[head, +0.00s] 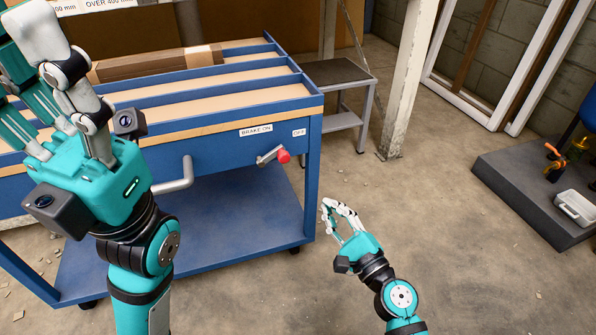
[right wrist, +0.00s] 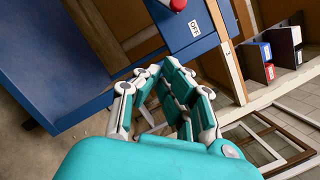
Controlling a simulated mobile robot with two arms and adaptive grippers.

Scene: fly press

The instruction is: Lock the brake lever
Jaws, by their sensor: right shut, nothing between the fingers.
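The brake lever (head: 268,157) is a short grey metal arm with a red knob, on the front of a blue cart (head: 230,175). It points right, its knob below and left of the OFF label (head: 299,133) and right of the BRAKE ON label (head: 256,130). My right gripper (head: 332,212) is shut and empty, below and right of the knob and apart from it. In the right wrist view the red knob (right wrist: 177,4) shows at the top edge, beyond the fingers (right wrist: 160,72). My left gripper (head: 30,70) is raised at the left with fingers extended, looking open and empty.
A grey bent handle (head: 174,178) sticks out of the cart front, left of the lever. A grey step stand (head: 338,72) and a post (head: 410,75) are behind. A dark platform (head: 520,185) lies at right. The floor between is mostly clear.

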